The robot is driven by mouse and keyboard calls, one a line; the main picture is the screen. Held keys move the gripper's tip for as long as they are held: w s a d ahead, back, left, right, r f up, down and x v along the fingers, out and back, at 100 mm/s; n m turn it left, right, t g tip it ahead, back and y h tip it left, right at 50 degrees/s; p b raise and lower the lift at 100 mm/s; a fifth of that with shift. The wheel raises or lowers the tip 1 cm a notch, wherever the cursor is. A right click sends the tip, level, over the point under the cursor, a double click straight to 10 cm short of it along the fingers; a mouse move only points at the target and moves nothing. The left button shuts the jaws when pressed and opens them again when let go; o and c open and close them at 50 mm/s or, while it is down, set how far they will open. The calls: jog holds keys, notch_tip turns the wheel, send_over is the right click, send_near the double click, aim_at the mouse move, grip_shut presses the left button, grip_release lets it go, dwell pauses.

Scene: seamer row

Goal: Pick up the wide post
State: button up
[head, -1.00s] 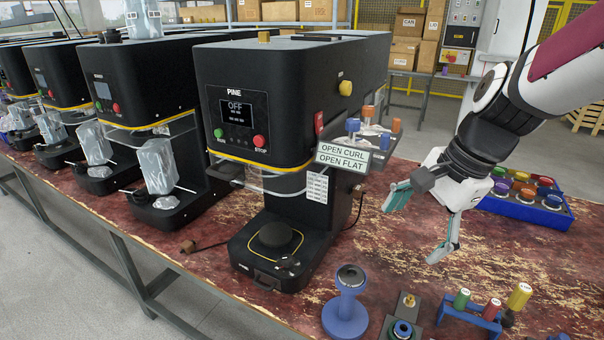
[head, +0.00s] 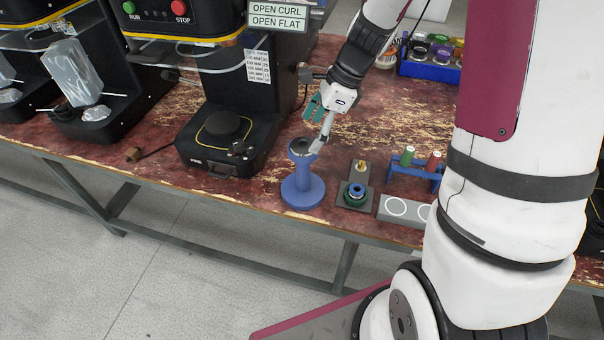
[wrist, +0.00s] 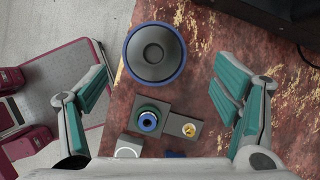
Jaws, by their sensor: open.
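A blue post (head: 303,186) with a wide round foot and a dark, dished round top stands upright on the worn red bench, near its front edge. From above, its dark top with a blue rim shows in the wrist view (wrist: 155,52). My gripper (head: 317,127) is open and empty, pointing down just above and behind the post's top. In the wrist view the fingers (wrist: 159,78) are spread wide to either side, and the post top lies between their lines, a little beyond the tips. I cannot tell whether a finger touches it.
Right of the post is a dark fixture (head: 355,194) with a blue-and-green ring and a brass pin. Beyond are a grey block (head: 405,209) with white circles and a blue rack (head: 415,172) of coloured plugs. A black seamer (head: 220,135) stands left. A blue tray (head: 430,70) sits behind.

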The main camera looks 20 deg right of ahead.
aim_at(303, 147)
jog(key=shift+s+a+x, duration=0.1)
jog(key=shift+a+x, duration=0.05)
jog(key=shift+x, duration=1.35)
jog(key=shift+s+a+x, duration=0.1)
jog(key=shift+x, duration=1.45)
jog(key=shift+r, duration=0.1)
jog(key=c, duration=1.8)
jog(key=shift+r, duration=0.15)
